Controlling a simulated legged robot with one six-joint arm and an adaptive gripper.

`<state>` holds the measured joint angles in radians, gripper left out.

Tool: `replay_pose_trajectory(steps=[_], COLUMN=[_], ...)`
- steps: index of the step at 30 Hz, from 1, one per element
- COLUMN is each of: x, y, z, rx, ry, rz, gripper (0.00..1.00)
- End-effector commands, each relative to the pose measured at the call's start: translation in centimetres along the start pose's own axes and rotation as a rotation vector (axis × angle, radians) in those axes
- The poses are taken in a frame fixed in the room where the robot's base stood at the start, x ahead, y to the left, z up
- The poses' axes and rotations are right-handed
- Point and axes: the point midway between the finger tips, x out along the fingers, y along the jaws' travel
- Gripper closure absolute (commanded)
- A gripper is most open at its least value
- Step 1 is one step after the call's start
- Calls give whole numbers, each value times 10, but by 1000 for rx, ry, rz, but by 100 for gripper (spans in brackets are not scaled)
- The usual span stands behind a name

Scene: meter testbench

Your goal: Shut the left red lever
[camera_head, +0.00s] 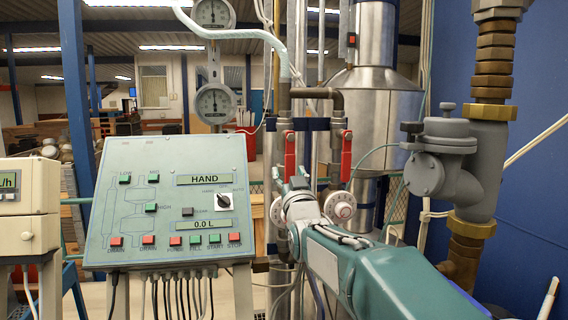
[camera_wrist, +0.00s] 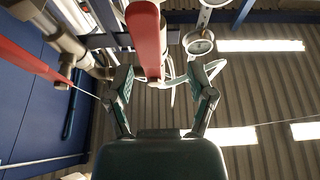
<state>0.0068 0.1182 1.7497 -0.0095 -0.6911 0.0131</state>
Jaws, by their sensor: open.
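The left red lever (camera_head: 290,155) hangs upright along its pipe in the head view. The right red lever (camera_head: 346,157) hangs beside it at a similar height. My gripper (camera_head: 297,184) is at the lower end of the left lever, partly hidden by my own arm. In the wrist view my gripper (camera_wrist: 160,75) is open, with one finger on each side of the left red lever (camera_wrist: 147,40). Gaps show between the lever and both fingers. The right red lever (camera_wrist: 32,62) crosses the left side of that view, outside the fingers.
A control panel (camera_head: 167,205) stands left of the pipes. Two round gauges (camera_head: 214,104) are behind it. A white dial knob (camera_head: 340,207) sits just right of my gripper. Grey valve piping (camera_head: 445,165) and a blue wall (camera_head: 530,190) bound the right side.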

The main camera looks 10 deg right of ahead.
Motion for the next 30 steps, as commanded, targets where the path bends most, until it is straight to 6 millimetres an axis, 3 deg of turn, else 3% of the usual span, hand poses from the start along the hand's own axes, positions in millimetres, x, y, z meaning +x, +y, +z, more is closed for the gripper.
replay_pose_trajectory(steps=[9,20,25,30], x=[38,43,43,43], y=[-3,-3,0,-2], z=[0,0,0,0], rx=[-3,-3,-1,-2], ry=[0,-1,-1,-1], rz=[0,0,1,1], gripper=[30,30,100,100])
